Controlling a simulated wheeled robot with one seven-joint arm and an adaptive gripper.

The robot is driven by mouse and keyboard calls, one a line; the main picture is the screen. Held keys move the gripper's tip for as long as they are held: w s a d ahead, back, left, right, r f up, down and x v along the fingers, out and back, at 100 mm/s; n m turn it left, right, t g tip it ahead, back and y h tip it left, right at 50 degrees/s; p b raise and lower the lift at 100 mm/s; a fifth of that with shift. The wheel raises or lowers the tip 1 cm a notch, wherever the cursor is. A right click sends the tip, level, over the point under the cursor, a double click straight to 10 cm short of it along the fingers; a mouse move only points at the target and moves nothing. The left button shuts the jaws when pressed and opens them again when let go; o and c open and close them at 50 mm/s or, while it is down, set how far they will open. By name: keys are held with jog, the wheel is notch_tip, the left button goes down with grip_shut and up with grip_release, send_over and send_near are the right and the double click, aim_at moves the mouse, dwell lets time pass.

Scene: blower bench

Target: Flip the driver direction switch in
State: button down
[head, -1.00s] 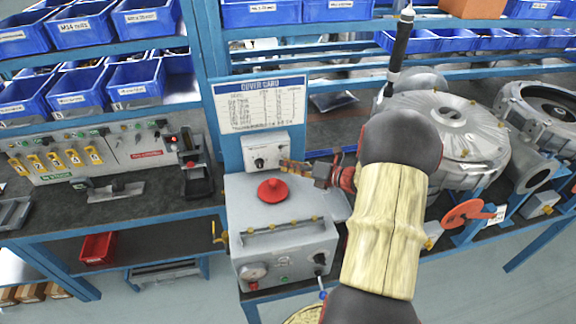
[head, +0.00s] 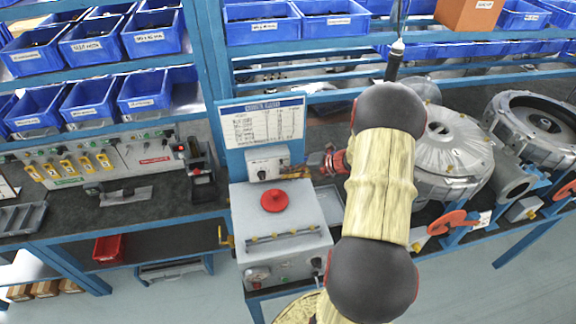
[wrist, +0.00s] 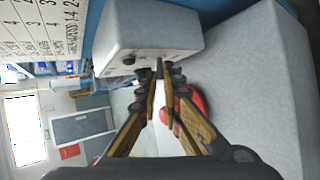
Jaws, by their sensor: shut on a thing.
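A small white control box (head: 267,160) is fixed to the blue upright below a printed chart. It also shows in the wrist view (wrist: 150,28), with a black knob (wrist: 129,60) on its face. My gripper (head: 290,173) is at the right end of this face, coming from the right. In the wrist view, my yellow-sided fingers (wrist: 160,74) close together right at the face, beside the knob. They are shut on a small part there, apparently the direction switch, which the fingertips hide. Its position cannot be read.
Below the box stands a grey cabinet (head: 283,222) with a red mushroom knob (head: 274,201) on top, close under my fingers. A large metal blower housing (head: 445,155) stands right of my arm. A switch panel (head: 75,165) lies to the left.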

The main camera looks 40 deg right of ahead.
jog(key=shift+w+d+r+m+g+p, duration=0.15)
jog(key=shift+r+m+g+p, duration=0.3)
jog(key=shift+p, duration=1.15)
jog(key=shift+g+p, duration=0.35)
jog(key=shift+f, duration=0.1)
jog(key=c, duration=2.2)
grip_release()
jog(key=shift+c, duration=0.2)
jog(key=v, duration=1.2)
jog(key=shift+d, duration=0.25)
jog(key=shift+f, duration=0.15)
